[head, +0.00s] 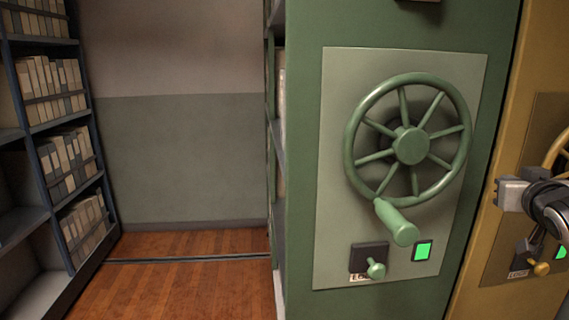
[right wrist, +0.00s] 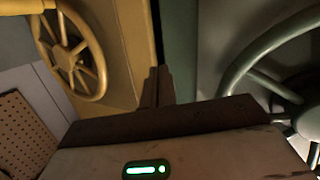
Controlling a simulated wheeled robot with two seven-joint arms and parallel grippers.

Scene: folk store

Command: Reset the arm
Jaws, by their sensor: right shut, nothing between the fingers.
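My right gripper (head: 510,194) is at the right edge of the head view, in front of the yellow cabinet (head: 497,160) and to the right of the green handwheel (head: 411,145). In the right wrist view its dark fingers (right wrist: 158,85) are together with nothing between them. The fingers show against the gap between the yellow and green cabinets and appear apart from both wheels. Most of my right arm is out of the head view. My left gripper is in neither view.
The green cabinet (head: 303,190) carries the spoked wheel with a crank handle (head: 398,222), a small lock knob (head: 376,268) and a lit green indicator (head: 422,250). A yellow wheel (right wrist: 92,72) is close by. Blue shelves (head: 45,130) stand left; the wooden floor (head: 185,285) between is clear.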

